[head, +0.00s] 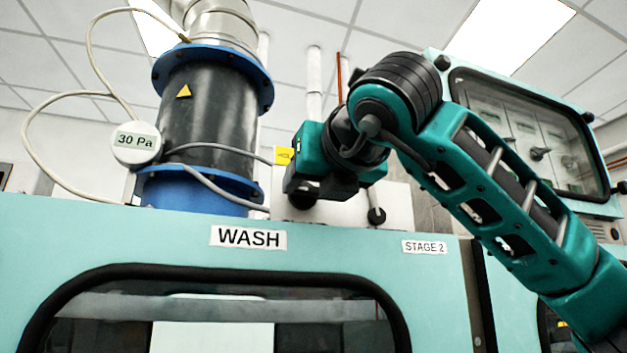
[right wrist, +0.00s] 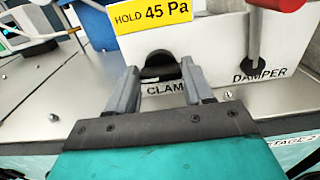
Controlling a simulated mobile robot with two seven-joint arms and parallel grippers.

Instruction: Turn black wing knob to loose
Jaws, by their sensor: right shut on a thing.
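The black wing knob (right wrist: 160,66) sits on a white panel above the "CLAMP" label (right wrist: 165,88) in the right wrist view. My right gripper (right wrist: 158,72) has one finger on each side of the knob and is shut on it. In the head view my right gripper (head: 325,185) is in front of the white panel (head: 400,205), and I cannot clearly make out the knob there. My left gripper is not in view.
A damper lever (right wrist: 254,40) with a red handle (right wrist: 278,5) stands right of the knob. A yellow "HOLD 45 Pa" label (right wrist: 152,16) is above it. A black duct with blue flanges (head: 207,120) and a round gauge (head: 137,144) stand left. The teal "WASH" cabinet (head: 130,235) lies below.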

